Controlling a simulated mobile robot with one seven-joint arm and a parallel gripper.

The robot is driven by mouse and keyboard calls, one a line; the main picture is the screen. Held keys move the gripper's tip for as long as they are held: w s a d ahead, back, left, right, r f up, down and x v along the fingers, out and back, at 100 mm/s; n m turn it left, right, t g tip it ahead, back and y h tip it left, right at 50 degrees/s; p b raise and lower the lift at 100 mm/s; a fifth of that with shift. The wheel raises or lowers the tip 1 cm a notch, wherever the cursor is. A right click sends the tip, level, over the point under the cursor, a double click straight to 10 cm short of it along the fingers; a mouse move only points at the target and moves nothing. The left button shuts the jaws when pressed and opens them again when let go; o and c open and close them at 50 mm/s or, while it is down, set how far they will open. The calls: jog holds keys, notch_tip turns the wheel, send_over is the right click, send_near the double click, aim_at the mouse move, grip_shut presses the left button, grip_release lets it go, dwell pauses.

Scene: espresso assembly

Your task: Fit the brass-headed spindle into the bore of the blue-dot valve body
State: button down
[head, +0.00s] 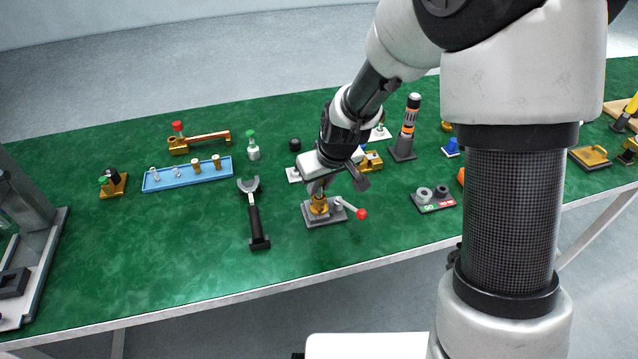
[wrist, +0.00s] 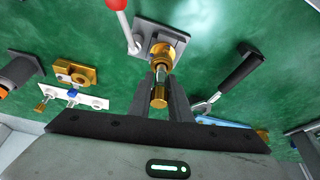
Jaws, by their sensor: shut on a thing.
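My gripper (wrist: 160,91) is shut on the brass-headed spindle (wrist: 159,97), with the brass head between its fingertips. The spindle points at a brass valve body (wrist: 168,50), which stands on a grey base plate (wrist: 152,27) with a red-knobbed lever (wrist: 117,5). In the head view my gripper (head: 318,188) is directly over this brass body (head: 319,206). The spindle's tip is at the body's mouth; I cannot tell how far it is inside.
A black-handled fork wrench (head: 254,220) lies left of the base plate. A blue tray (head: 187,174) with several upright pins lies further left. A brass block (head: 372,162) stands behind on the right, and a go/no-go gauge plate (head: 433,203) lies right. Green table is clear in front.

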jog(key=shift+f+b, duration=0.3)
jog(key=shift+f, duration=0.1)
jog(key=shift+r, duration=0.25)
jog(key=shift+r+p, duration=0.5)
dwell(0.4)
jog(key=shift+f+b, duration=0.75)
jog(key=shift+b, duration=0.15)
dwell(0.6)
jog(key=shift+r, duration=0.2)
jog(key=shift+r+p, duration=0.5)
jog(key=shift+r, duration=0.05)
jog(key=shift+s, duration=0.1)
dwell(0.4)
jog(key=shift+f+b, duration=0.7)
jog(key=shift+b, duration=0.1)
dwell(0.7)
